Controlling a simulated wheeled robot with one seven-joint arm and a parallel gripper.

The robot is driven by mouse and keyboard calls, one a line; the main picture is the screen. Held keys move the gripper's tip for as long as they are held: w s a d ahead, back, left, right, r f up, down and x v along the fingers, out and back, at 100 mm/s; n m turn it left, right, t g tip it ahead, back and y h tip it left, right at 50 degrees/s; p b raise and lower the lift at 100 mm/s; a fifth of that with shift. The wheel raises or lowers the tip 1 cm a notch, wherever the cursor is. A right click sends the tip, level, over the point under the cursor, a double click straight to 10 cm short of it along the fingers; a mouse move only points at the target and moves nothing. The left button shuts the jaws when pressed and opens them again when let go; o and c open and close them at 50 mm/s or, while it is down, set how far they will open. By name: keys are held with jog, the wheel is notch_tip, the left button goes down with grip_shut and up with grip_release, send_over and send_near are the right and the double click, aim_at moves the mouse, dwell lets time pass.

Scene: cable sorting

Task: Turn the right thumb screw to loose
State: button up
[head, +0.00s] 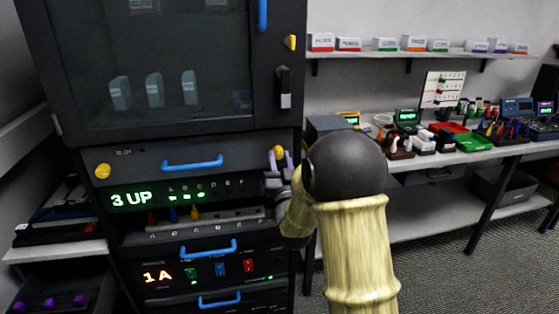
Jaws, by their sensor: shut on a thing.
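A dark rack stands at the left, with a slot panel (225,160) below its glass door. The right thumb screw (278,151) is a yellow knob at the right end of this panel. The left thumb screw (103,171) is a matching yellow knob at the left end. My gripper (279,158) is at the right screw, with its purple fingers shut on it from both sides. My arm comes in from the lower right and hides part of the rack's right edge. The screw's turn angle is too small to tell.
Blue handles (193,164) stick out from the panels. A green display (131,198) reads "3 UP", and coloured plugs (194,212) sit below it. A bench (430,160) with electronics and a labelled shelf (430,53) stand to the right.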

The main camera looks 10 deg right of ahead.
jog(key=shift+f+m+h+b, duration=0.1)
jog(key=shift+m+h+b, duration=0.3)
jog(key=shift+m+b, duration=0.25)
jog(key=shift+a+m+h+b, duration=0.1)
jog(key=shift+m+h+b, duration=0.3)
jog(key=shift+m+b, duration=0.35)
jog(key=m+h+b, duration=0.1)
jog(key=m+b, duration=0.1)
jog(key=m, duration=0.1)
jog(key=shift+a+g+h, duration=0.1)
jog(key=shift+g+h, duration=0.3)
jog(key=m+g+h+b, duration=0.1)
jog(key=m+b, duration=0.1)
jog(key=m, duration=0.1)
jog(key=m+b, duration=0.2)
jog(key=m, duration=0.1)
jog(key=shift+a+g+h, duration=0.1)
jog(key=shift+g+h, duration=0.3)
jog(key=m, duration=0.2)
jog(key=m+g+b, duration=0.1)
jog(key=m, duration=0.2)
jog(key=shift+r+m+g+h+b, duration=0.3)
jog(key=shift+r+g+h+b, duration=0.05)
jog(key=shift+g+h+b, duration=0.05)
jog(key=shift+r+m+g, duration=0.15)
jog(key=shift+m+g, duration=0.65)
jog(key=shift+m, duration=1.4)
jog(key=o, duration=1)
jog(key=shift+c, duration=0.2)
